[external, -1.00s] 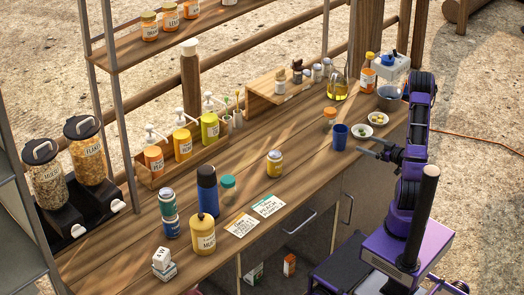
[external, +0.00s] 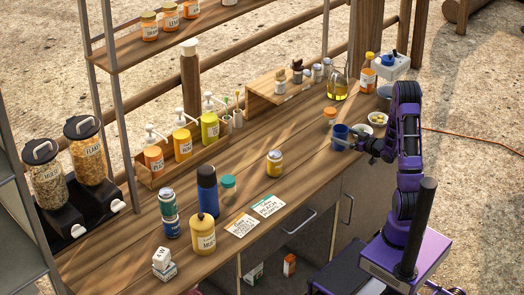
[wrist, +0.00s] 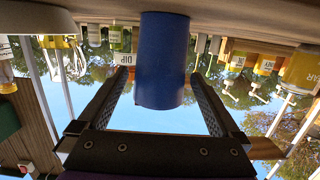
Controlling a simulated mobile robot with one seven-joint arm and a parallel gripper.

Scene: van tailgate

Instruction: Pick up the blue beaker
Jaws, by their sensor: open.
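The blue beaker (external: 340,131) stands upright on the wooden counter near its right end. It also shows in the wrist view (wrist: 163,60), upside down, between the two dark fingers. My gripper (external: 350,143) is open at the beaker, with one finger on each side. In the wrist view my gripper (wrist: 160,88) shows gaps between both fingers and the beaker, so it is not closed on it. In the external view the beaker's lower part is partly hidden by the gripper.
An orange-lidded jar (external: 329,117) stands close behind the beaker. The counter (external: 305,155) left of the beaker is clear.

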